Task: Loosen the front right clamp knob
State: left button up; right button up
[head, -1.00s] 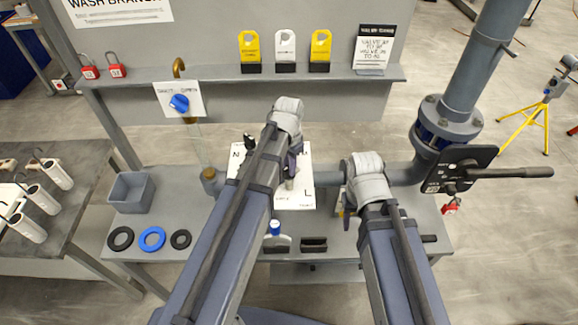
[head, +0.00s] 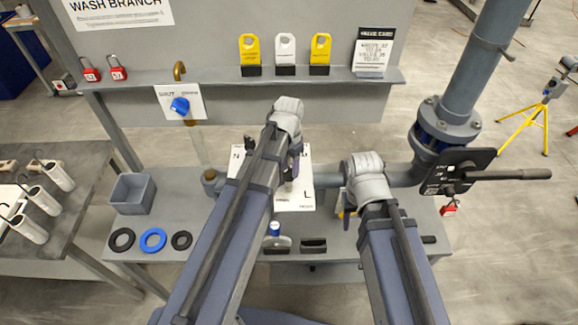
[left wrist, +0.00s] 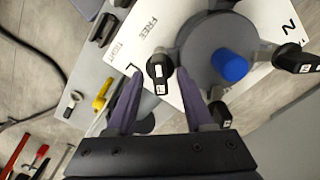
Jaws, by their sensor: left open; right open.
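In the left wrist view a black clamp knob (left wrist: 160,68) with a white label stands beside the letter L on a white card (left wrist: 150,30). My left gripper (left wrist: 158,78) is open, with its two purple fingertips on either side of this knob. A round grey housing (left wrist: 205,50) with a blue centre cap (left wrist: 230,66) lies beside it, and other black knobs (left wrist: 296,58) stand around it. In the head view my left gripper (head: 294,168) is over the white card, and my arm hides most of the housing. My right gripper (head: 348,212) is open, further right, and partly hidden by its arm.
A grey pipe with a flange (head: 446,122) and a black lever (head: 510,174) stand at the right. A grey bin (head: 132,193) and several rings (head: 153,240) are at the bench's left. A shelf (head: 220,78) with tags runs behind.

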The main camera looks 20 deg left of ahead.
aim_at(289, 168)
pick_arm(q)
notch_tip(289, 168, up, 7)
jog(key=p, duration=0.6)
jog(key=shift+f, duration=0.1)
pick_arm(e)
notch_tip(289, 168, up, 7)
jog(key=shift+f, duration=0.1)
pick_arm(q)
jog(key=s+n, duration=0.6)
jog(key=s, duration=0.4)
jog(key=s+d+f+m+b, duration=0.2)
jog(key=d+f+b, duration=0.3)
jog(key=f+b, duration=0.3)
jog(key=s+d+f+m+y+b, duration=0.1)
jog(key=s+d+f+b, duration=0.1)
jog(key=d+f+b, duration=0.3)
notch_tip(289, 168, down, 3)
jog(key=b, duration=0.3)
jog(key=shift+f+m, duration=0.2)
jog(key=shift+m, duration=0.2)
pick_arm(e)
notch_tip(289, 168, down, 16)
jog(key=shift+f, duration=0.25)
pick_arm(q)
jog(key=shift+d, duration=0.1)
